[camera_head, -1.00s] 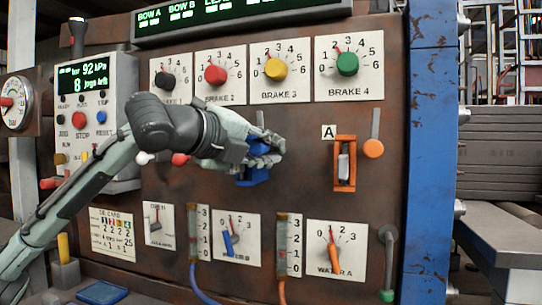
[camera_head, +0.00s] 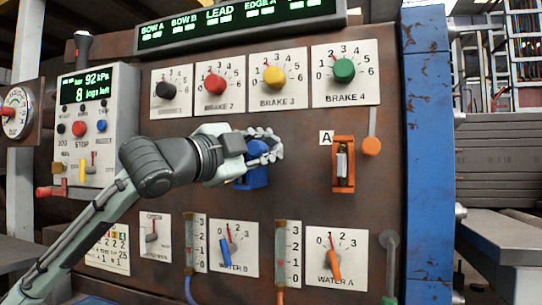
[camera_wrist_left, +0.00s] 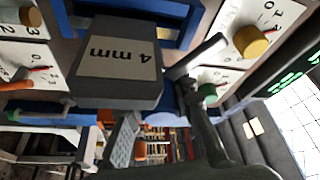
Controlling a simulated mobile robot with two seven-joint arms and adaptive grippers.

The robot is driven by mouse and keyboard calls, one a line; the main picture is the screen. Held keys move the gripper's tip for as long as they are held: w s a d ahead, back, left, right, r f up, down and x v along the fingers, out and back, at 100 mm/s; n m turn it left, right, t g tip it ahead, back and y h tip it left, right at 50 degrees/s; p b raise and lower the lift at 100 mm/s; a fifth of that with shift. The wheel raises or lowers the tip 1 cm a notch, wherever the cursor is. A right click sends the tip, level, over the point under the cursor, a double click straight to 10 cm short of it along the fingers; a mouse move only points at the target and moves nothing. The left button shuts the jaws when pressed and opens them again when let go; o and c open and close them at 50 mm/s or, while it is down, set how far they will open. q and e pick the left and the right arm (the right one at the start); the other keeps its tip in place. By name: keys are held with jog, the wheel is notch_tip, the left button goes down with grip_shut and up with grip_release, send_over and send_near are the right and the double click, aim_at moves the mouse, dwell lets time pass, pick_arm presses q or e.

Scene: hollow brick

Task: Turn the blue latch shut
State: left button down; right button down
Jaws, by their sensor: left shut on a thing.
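The blue latch's knob (camera_head: 257,148) shows between the fingers of my left gripper (camera_head: 267,149), which is shut on it in the head view. The blue housing (camera_head: 252,179) sits on the brown panel just below and behind the gripper, partly hidden. In the left wrist view, a dark block marked "4 mm" (camera_wrist_left: 120,62) stands before the blue housing (camera_wrist_left: 172,30). A grey bar (camera_wrist_left: 197,56), seemingly the latch's arm, slants beside the block. The gripper's fingers cover its knob end, so the exact latch angle is hidden. My right gripper is not in view.
An orange housing A (camera_head: 343,165) with an orange-knobbed latch (camera_head: 371,146) is to the right. Brake knobs, including a yellow one (camera_head: 274,76), line up above. Water dials, including Water B (camera_head: 235,248), and hose gauges sit below. A blue post (camera_head: 428,150) bounds the panel's right.

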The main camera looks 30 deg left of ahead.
pick_arm(q)
jog(key=shift+a+r+n+t+y+b, duration=0.15)
jog(key=shift+n+t+y, duration=0.25)
jog(key=shift+n, duration=0.9)
jog(key=shift+n+t+y+b, duration=0.25)
jog(key=shift+n+y, duration=0.15)
jog(key=shift+n, duration=0.9)
jog(key=shift+a+r+n+t+y+b, duration=0.1)
jog(key=shift+n+t+y, duration=0.3)
jog(key=shift+n, duration=0.9)
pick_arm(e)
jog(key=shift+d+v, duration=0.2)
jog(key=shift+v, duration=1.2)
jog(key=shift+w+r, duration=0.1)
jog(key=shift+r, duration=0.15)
pick_arm(q)
jog(key=c, duration=1.5)
grip_release()
jog(key=shift+s, duration=0.1)
jog(key=shift+c, duration=0.2)
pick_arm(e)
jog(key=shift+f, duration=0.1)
